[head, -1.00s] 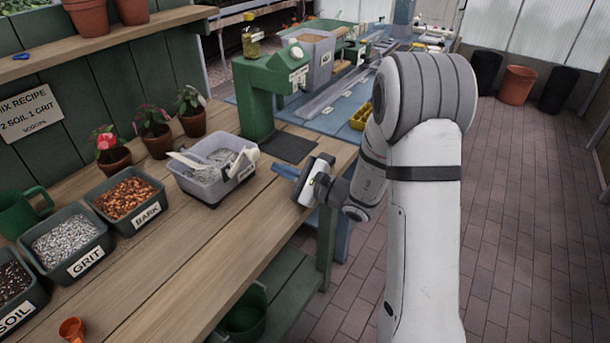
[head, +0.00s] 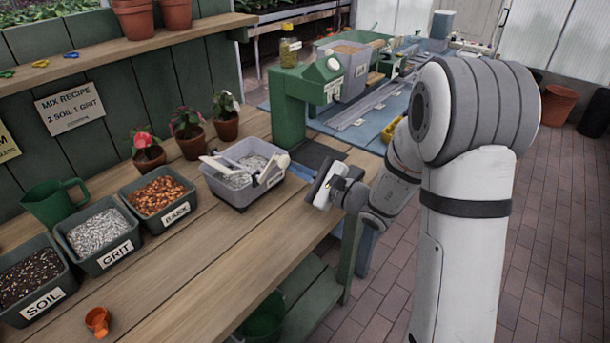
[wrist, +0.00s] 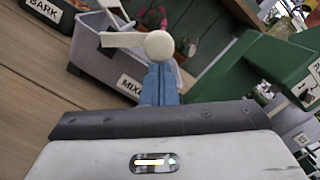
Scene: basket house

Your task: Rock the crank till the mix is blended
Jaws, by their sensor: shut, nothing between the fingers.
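The grey mix tub (head: 236,196) stands on the wooden bench with a pale grey mix in it. A cream crank bar with a round knob (head: 283,161) lies across its top. The wrist view shows the knob (wrist: 158,45), the bar (wrist: 118,40) and the tub with its MIX label (wrist: 130,87). My gripper (head: 300,171) is at the right side of the tub, near the knob. Its blue fingers (wrist: 160,75) are shut and empty, with the knob just beyond their tips in the wrist view. I cannot tell whether they touch the knob.
Bins of bark (head: 163,205), grit (head: 98,240) and soil (head: 38,285) line the bench to the left. Flower pots (head: 189,142) stand behind the tub. A green machine (head: 295,95) stands behind my gripper.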

